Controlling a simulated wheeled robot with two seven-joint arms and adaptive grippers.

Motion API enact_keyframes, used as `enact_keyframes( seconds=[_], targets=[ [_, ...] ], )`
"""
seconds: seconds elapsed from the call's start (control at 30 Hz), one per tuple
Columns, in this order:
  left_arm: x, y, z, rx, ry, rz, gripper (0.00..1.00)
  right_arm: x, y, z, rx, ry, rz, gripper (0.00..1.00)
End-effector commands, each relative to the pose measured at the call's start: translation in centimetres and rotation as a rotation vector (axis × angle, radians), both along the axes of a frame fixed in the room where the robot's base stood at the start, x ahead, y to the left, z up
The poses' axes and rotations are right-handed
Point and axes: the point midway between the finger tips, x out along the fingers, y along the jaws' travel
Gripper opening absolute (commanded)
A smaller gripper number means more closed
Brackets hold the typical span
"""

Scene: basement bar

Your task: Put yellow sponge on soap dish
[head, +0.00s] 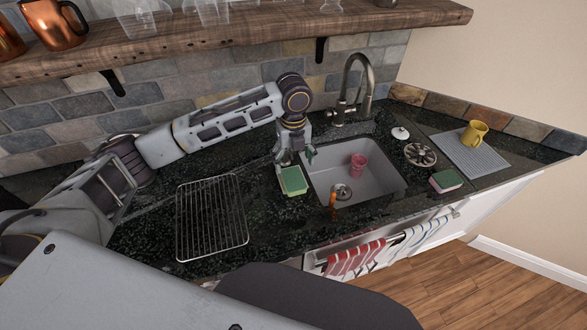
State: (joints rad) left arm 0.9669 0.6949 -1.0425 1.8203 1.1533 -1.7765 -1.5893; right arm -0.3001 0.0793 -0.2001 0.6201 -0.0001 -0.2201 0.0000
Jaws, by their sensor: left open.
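A block with a green top and a yellowish edge (293,181), which looks like the yellow sponge, lies on the dark counter just left of the sink. My left gripper (295,158) points down at its far end, with open fingers apart. I cannot tell whether they touch it. A round, slotted dish (420,155), possibly the soap dish, lies right of the sink with nothing on it. My right gripper is not in view.
The sink (385,187) holds a pink cup (358,163). A tall faucet (350,90) stands behind it. A green-and-red sponge (446,181), a yellow mug (474,134) and a mat (468,155) are at right. A wire rack (211,217) lies left.

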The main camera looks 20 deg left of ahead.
Motion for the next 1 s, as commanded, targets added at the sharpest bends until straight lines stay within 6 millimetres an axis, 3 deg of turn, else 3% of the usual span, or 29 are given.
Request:
enact_keyframes(
  seconds=[0.2,0.4,1.0],
  targets=[
    [0.1,0.0,3.1,-0.001,-0.003,-0.001,0.78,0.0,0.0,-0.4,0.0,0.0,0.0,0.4],
    [0.0,-0.1,4.8,-0.001,-0.001,-0.001,0.78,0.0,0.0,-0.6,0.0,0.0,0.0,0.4],
    [0.0,0.0,5.3,0.0,0.0,0.0,0.78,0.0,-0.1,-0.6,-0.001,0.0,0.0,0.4]
  ],
)
